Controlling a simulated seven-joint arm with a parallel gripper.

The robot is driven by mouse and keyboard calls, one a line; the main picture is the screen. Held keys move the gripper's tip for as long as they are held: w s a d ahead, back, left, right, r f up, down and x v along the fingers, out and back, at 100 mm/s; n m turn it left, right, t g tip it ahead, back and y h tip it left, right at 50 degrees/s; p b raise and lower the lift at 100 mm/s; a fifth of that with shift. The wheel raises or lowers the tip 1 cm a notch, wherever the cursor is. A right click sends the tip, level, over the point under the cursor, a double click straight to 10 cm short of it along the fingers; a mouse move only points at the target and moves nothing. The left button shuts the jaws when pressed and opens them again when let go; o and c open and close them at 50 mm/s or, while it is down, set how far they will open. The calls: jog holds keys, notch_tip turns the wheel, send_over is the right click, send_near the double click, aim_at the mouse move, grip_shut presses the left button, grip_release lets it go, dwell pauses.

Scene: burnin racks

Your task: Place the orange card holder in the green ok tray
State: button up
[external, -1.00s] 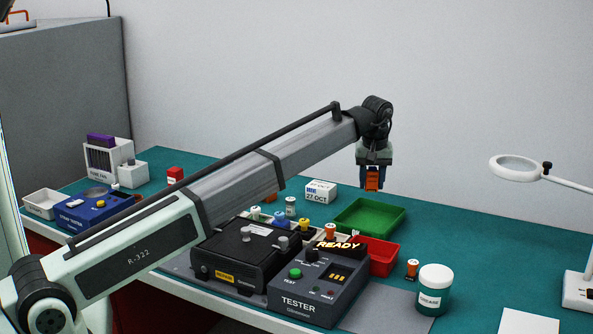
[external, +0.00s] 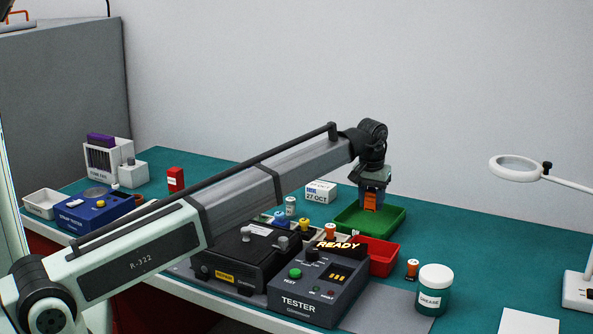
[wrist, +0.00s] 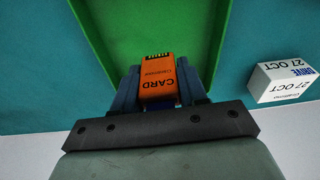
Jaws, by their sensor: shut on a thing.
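The orange card holder (external: 370,201) is held upright between the fingers of my gripper (external: 373,192). In the wrist view the card holder (wrist: 157,82) shows its printed "CARD" face, and my gripper's blue fingers (wrist: 160,90) are shut on its sides. The green tray (external: 394,223) lies on the bench directly below. In the wrist view the green tray (wrist: 100,25) spreads out behind and under the card holder. The card holder is over the tray; whether its lower edge touches the floor I cannot tell.
A red tray (external: 386,258) adjoins the green tray's front. The black tester (external: 315,290) stands nearer the camera. A white date box (external: 320,191) stands left of the green tray, also in the wrist view (wrist: 284,82).

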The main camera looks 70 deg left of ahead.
aim_at(374, 212)
jog(key=shift+f, duration=2)
jog(key=shift+f, duration=0.1)
jog(key=o, duration=1)
jog(key=r, duration=0.4)
jog(key=d+r, duration=0.1)
jog(key=r, duration=0.3)
jog(key=s+r, duration=0.1)
jog(key=r, duration=0.3)
jog(key=shift+s+d, duration=0.1)
jog(key=shift+d, duration=0.05)
